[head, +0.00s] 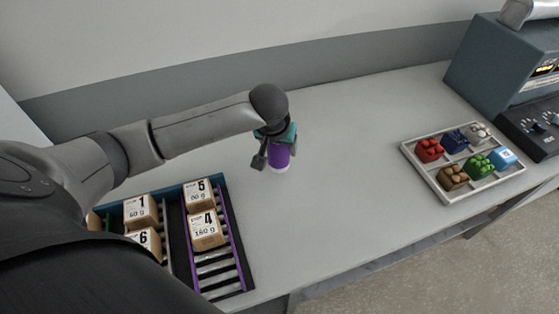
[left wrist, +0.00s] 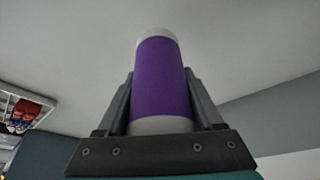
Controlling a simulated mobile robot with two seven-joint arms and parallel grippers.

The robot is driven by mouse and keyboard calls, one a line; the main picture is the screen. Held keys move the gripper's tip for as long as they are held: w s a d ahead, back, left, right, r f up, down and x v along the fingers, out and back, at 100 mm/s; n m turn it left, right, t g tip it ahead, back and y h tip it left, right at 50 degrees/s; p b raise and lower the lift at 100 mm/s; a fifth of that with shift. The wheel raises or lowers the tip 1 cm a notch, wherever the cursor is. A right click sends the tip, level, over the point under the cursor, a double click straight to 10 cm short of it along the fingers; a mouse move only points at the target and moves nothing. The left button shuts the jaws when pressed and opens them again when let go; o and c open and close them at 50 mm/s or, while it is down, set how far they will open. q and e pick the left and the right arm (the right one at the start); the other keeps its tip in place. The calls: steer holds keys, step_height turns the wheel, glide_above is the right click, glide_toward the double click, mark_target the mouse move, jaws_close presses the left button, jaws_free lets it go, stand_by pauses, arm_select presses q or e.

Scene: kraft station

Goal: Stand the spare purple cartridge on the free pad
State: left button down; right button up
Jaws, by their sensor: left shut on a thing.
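The purple cartridge (head: 279,156) with a pale lower end is in the head view, near the middle of the table. My left gripper (head: 268,152) is shut on it and hides its upper part. In the left wrist view the cartridge (left wrist: 163,80) sits between the two fingers (left wrist: 160,105), with a pale band at each end. It looks about upright in the head view. I cannot tell whether its lower end touches the table. I cannot make out a free pad in either view. My right gripper is not in view.
A dark rack (head: 246,290) with numbered boxes (head: 206,229) and a purple-edged lane stands at the lower left. A pale tray (head: 447,198) with several coloured items lies on the right. A blue-grey machine (head: 488,62) stands behind it. The table (head: 345,150) between them is clear.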

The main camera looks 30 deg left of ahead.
mark_target(280, 160)
arm_select(q)
steer(key=shift+w+f+b, duration=0.1)
steer(key=shift+f+b, duration=0.35)
steer(key=shift+f, duration=1.9)
steer(key=shift+f, duration=0.1)
steer(key=shift+c, duration=0.2)
jaws_free()
